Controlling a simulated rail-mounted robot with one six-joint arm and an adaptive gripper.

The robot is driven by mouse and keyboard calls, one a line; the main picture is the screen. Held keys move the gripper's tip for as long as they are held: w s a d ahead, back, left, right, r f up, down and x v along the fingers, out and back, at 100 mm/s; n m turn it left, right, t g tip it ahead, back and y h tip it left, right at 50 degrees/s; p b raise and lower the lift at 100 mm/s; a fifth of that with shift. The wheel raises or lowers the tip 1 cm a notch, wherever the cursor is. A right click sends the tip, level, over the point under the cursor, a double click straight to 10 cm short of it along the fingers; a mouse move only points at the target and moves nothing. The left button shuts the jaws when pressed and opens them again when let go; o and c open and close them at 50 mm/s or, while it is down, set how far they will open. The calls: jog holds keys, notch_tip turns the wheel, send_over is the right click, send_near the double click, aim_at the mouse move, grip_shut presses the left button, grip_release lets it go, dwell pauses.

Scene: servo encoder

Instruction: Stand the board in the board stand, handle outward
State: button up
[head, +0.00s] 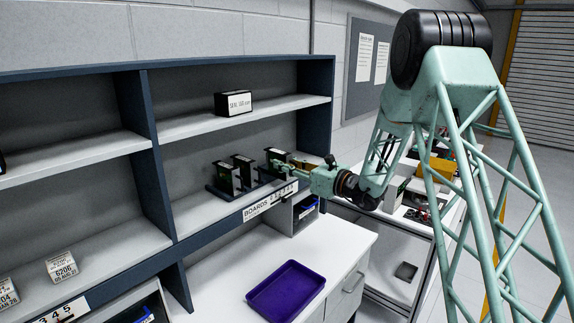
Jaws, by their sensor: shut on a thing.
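The board stand (219,192) is a low dark rack on the shelf above the "BOARDS" label (270,202). Two dark upright boards (228,178) with pale top edges stand in its left part. My gripper (284,164) reaches in from the right, with its fingers at the right end of the stand. It is shut on a dark board (276,155), which shows upright beside the fingertips. The fingers hide part of this board. At this size I cannot tell whether its lower edge sits in a slot, nor which way its handle faces.
A dark box with a white label (234,103) sits on the shelf above. A purple tray (286,292) lies on the white worktop below. Shelf uprights (137,130) flank the compartment. A cluttered bench (420,190) stands behind my arm.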

aim_at(288, 180)
jog(key=shift+p+x, duration=0.65)
jog(key=shift+x, duration=1.4)
jog(key=shift+f+p+x, duration=0.15)
jog(key=shift+p+x, duration=0.55)
jog(key=shift+x, duration=0.8)
jog(key=shift+f+p+x, duration=0.15)
jog(key=shift+p+x, duration=0.5)
jog(key=shift+x, duration=0.85)
jog(key=shift+f+b, duration=0.8)
jog(key=shift+f, duration=0.1)
jog(key=o, duration=1)
jog(key=shift+c, duration=0.2)
jog(key=shift+v, duration=5.95)
